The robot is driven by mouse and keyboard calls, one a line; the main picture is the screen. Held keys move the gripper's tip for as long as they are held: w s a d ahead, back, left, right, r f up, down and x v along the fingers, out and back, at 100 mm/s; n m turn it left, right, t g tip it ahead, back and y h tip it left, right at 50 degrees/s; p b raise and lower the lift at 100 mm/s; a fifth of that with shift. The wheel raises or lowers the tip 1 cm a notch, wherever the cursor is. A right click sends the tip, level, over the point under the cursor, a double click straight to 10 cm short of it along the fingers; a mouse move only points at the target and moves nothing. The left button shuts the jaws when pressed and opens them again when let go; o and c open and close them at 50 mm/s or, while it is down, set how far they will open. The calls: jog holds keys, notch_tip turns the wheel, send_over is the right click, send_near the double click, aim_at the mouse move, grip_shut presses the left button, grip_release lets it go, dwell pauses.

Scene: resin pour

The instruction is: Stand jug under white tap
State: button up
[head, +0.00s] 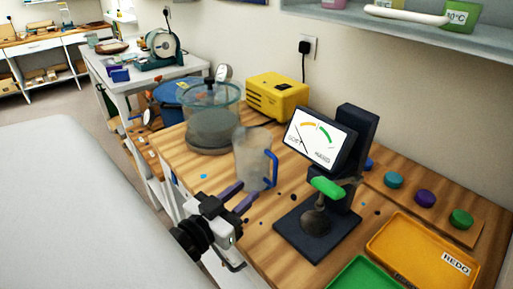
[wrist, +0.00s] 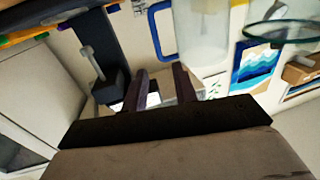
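A clear, cloudy jug (head: 252,158) with a blue handle stands upright on the wooden bench in the head view. Its handle faces right, towards the gauge stand. In the wrist view the jug (wrist: 203,38) and its blue handle are at the top, beyond the fingers. My gripper (head: 241,196) is at the bench's front edge, just in front of the jug and apart from it. In the wrist view my gripper (wrist: 163,80) has its two dark fingers apart with nothing between them. I cannot make out a white tap in either view.
A dark hardness gauge stand (head: 318,232) is right of the jug. A glass vacuum chamber (head: 212,125) and a yellow box (head: 277,97) are behind it. An orange REDO tray (head: 390,240) and a green tray (head: 364,274) lie at right. A shelf (head: 350,30) hangs above.

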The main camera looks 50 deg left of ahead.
aim_at(274, 167)
jog(key=w+p, duration=0.1)
jog(key=w, duration=0.2)
jog(key=w+p, duration=0.1)
jog(key=w, duration=0.3)
jog(key=w+a+p, duration=0.1)
jog(key=w+p, duration=0.1)
jog(key=w, duration=0.1)
jog(key=shift+w+r, duration=0.25)
jog(key=shift+w, duration=0.05)
jog(key=shift+w+f, duration=0.15)
jog(key=shift+w, duration=0.3)
grip_shut()
